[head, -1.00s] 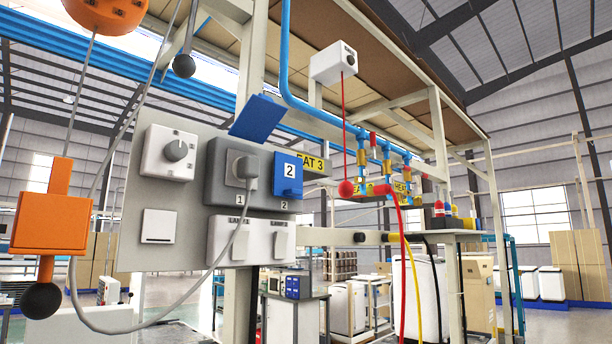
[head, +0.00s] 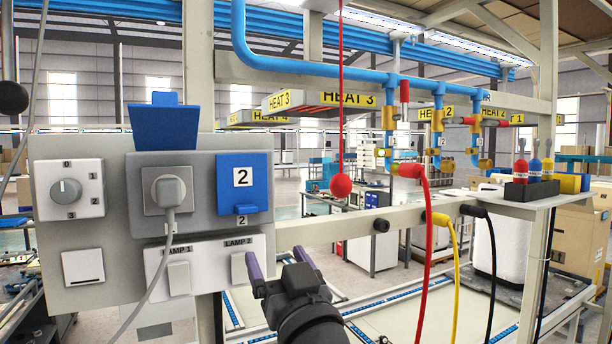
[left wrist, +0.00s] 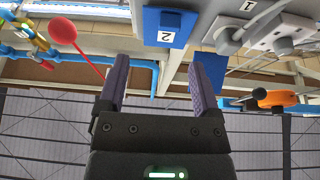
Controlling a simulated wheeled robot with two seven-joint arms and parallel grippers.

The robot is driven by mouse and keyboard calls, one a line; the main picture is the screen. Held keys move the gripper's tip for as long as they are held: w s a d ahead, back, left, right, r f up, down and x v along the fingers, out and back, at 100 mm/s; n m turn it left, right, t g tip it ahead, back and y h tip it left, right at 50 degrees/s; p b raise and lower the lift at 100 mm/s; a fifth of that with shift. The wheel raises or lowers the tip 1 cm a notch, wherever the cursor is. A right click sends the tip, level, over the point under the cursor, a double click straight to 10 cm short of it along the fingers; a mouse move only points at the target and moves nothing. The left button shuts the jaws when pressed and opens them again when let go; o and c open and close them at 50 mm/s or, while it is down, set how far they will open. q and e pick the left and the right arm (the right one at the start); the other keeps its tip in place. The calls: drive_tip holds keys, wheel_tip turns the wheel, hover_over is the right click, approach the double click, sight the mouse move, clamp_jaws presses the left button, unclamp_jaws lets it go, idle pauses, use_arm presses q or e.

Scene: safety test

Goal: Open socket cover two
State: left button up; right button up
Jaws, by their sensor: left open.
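Socket cover two (head: 242,185) is a blue flap marked 2, closed flat over the right socket, with a small lip at its lower edge. It also shows in the left wrist view (left wrist: 165,38). My left gripper (head: 277,256) is open and empty, below and a little right of the cover, apart from it. In the left wrist view its purple fingers (left wrist: 158,72) stand wide apart with nothing between them. Socket cover one (head: 165,128) is raised, and a grey plug (head: 169,190) sits in socket one. My right gripper is not in view.
Lamp switches (head: 179,275) sit below the sockets, with a rotary knob (head: 67,191) at left. A plug cable hangs from socket one. A red ball (head: 341,185) hangs on a cord right of the panel, before the blue pipes (head: 330,72) and coloured hoses (head: 425,250).

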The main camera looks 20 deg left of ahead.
sight(248, 212)
use_arm(q)
drive_tip(key=shift+n+y, duration=0.4)
drive_tip(key=p+x, duration=0.1)
drive_tip(key=x, duration=0.2)
drive_tip(key=p+x, duration=0.2)
drive_tip(key=x, duration=0.1)
drive_tip(key=s+p+x, duration=0.1)
drive_tip(key=p+x, duration=0.1)
drive_tip(key=x, duration=0.1)
drive_tip(key=shift+w+a+r, duration=0.15)
drive_tip(key=shift+a+r, duration=0.3)
drive_tip(key=shift+a, duration=0.05)
drive_tip(key=shift+w+a+g, duration=0.15)
drive_tip(key=shift+a+g, duration=0.1)
drive_tip(key=shift+g, duration=0.05)
clamp_jaws()
